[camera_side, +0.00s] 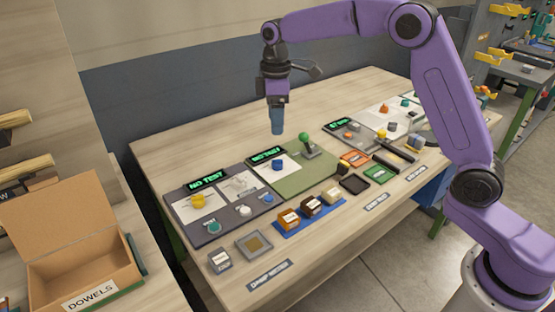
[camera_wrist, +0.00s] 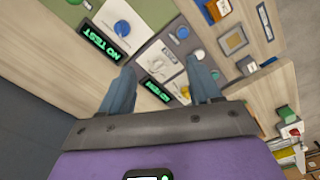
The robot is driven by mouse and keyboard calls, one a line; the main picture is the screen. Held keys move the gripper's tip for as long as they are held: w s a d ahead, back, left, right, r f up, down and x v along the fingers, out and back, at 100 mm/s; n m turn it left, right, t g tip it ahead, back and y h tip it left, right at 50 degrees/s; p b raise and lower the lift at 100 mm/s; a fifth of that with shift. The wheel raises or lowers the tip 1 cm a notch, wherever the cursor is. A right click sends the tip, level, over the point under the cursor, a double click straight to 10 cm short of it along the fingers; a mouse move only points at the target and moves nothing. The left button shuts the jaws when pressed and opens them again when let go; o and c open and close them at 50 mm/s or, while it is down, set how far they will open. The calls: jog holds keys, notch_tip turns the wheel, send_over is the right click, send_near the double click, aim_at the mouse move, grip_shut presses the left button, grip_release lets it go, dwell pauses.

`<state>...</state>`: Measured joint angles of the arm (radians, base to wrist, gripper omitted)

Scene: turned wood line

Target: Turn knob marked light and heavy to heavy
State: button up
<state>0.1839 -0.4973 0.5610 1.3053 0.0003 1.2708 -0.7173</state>
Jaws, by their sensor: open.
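My gripper (camera_side: 277,128) hangs above the back of the table, pointing down, over the far side of the two test panels. In the wrist view its two fingers (camera_wrist: 160,66) are apart with nothing between them. A blue knob (camera_side: 277,165) sits on a white card on the green panel; it also shows in the wrist view (camera_wrist: 122,27). A yellow knob (camera_side: 198,201) sits on a white card on the grey panel. The markings are too small to read, so I cannot tell which knob is marked light and heavy. My gripper touches neither knob.
The grey panel (camera_side: 184,213) also carries a teal knob (camera_side: 214,228), a white knob (camera_side: 245,211) and a small blue one (camera_side: 267,198). A green-balled lever (camera_side: 304,138) stands on the green panel. Blocks on a blue tray (camera_side: 281,231) lie in front. A dowels box (camera_side: 80,265) is at left.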

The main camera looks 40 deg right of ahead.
send_over(278, 164)
notch_tip(278, 164, down, 2)
jog(key=f, duration=1.7)
jog(key=shift+w+d+f, duration=0.2)
jog(key=shift+w+f, duration=0.1)
jog(key=shift+w, duration=0.05)
jog(key=c, duration=1)
